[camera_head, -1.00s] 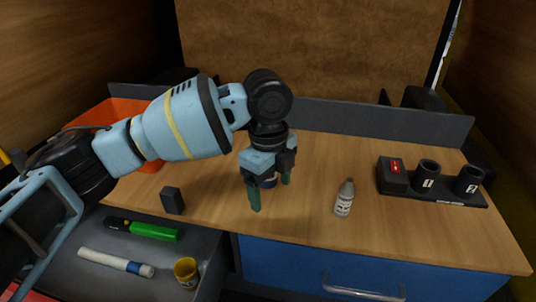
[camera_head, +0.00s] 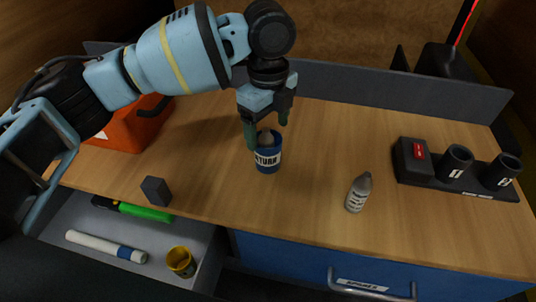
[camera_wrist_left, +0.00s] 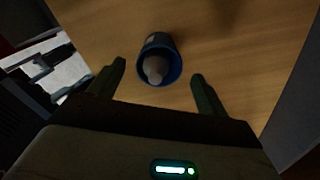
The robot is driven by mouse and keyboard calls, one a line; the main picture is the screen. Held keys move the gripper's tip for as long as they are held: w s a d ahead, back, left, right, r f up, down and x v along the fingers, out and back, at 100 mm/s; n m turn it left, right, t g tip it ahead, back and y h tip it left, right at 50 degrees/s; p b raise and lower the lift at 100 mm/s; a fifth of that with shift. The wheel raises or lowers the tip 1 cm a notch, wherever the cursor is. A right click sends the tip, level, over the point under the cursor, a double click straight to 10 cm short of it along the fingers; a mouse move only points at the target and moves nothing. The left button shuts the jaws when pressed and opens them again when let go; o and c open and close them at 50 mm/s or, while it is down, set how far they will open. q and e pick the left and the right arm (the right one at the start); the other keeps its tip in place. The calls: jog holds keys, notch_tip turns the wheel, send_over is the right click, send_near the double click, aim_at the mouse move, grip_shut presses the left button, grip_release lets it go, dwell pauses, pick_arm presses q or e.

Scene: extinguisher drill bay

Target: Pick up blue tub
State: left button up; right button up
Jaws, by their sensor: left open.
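The blue tub (camera_head: 268,158) stands upright on the wooden bench top, with white lettering on its side. A greyish rounded item sits inside it. My left gripper (camera_head: 267,136) is open above and just behind the tub's rim in the head view, fingers pointing down. In the left wrist view the tub (camera_wrist_left: 176,56) lies ahead of and between the two spread fingertips (camera_wrist_left: 158,70), and the fingers do not appear to touch it. My right gripper is in neither view.
A white bottle (camera_head: 358,192) stands right of the tub, a dark block (camera_head: 156,191) to its left. An orange bin (camera_head: 130,132) is at back left. A holder with numbered cups (camera_head: 455,163) is at right. An open drawer (camera_head: 205,245) holds a yellow cup (camera_head: 181,262).

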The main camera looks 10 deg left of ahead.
aim_at(268, 145)
pick_arm(q)
jog(key=shift+f, duration=2.9)
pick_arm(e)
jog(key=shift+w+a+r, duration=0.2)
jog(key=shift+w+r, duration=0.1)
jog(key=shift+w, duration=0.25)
pick_arm(q)
jog(key=c, duration=1.1)
jog(key=shift+c, duration=0.2)
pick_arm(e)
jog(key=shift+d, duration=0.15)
pick_arm(q)
jog(key=shift+r, duration=0.2)
